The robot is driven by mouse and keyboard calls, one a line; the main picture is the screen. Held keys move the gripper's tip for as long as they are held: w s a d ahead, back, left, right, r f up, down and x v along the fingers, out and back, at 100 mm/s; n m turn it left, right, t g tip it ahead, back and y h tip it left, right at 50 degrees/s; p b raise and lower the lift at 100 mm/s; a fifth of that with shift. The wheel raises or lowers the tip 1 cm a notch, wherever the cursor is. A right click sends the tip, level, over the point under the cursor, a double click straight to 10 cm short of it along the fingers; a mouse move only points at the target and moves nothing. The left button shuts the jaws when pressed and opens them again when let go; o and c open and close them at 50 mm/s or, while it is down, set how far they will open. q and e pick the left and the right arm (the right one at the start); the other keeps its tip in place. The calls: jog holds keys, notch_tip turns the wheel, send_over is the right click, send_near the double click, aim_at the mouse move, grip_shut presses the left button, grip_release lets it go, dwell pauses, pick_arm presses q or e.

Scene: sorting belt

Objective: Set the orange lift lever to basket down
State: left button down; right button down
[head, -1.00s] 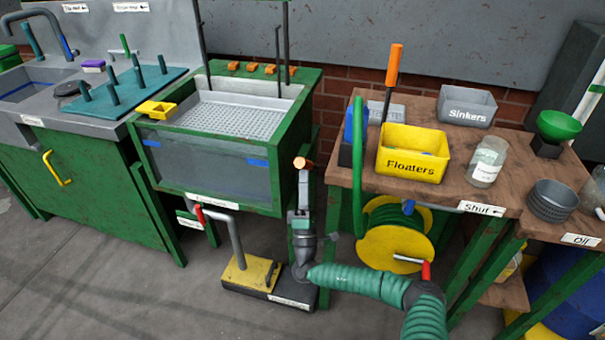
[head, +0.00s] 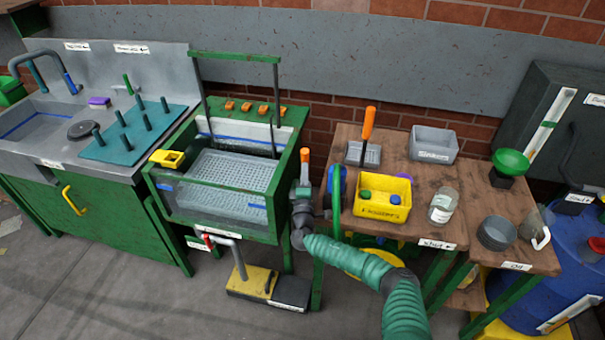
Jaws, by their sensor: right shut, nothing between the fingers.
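The orange lift lever (head: 305,155) stands at the right side of the green-framed wash tank (head: 252,227), its orange grip pointing up. My right gripper (head: 303,188) points up just below the orange grip, at the end of my green-sleeved arm. It is shut with nothing held. It overlaps the lower part of the lever, so I cannot tell whether they touch. My left gripper is not in view.
The wooden table (head: 467,200) at right holds a yellow box (head: 380,212) with small green and blue items, a grey box (head: 433,146), a jar (head: 443,207) and an orange-handled tool (head: 367,122). A sink bench (head: 55,155) stands left. A yellow pedal base (head: 250,280) is on the floor.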

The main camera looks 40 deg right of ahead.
aim_at(306, 157)
jog(key=shift+w+d+r, duration=0.15)
jog(key=shift+w+d, duration=0.2)
jog(key=shift+d, duration=0.15)
notch_tip(306, 157, up, 3)
jog(key=shift+w+r+p, duration=0.1)
jog(key=shift+p, duration=0.45)
jog(key=shift+s+a+r, duration=0.15)
jog(key=shift+s+a, duration=0.3)
jog(key=shift+s, duration=0.2)
jog(key=s+a+r+p, duration=0.1)
jog(key=s+a, duration=0.7)
jog(key=s, duration=0.3)
jog(key=shift+s+a+p, duration=0.25)
jog(key=shift+s+p, duration=0.1)
jog(key=shift+s, duration=0.05)
jog(key=shift+r, duration=0.1)
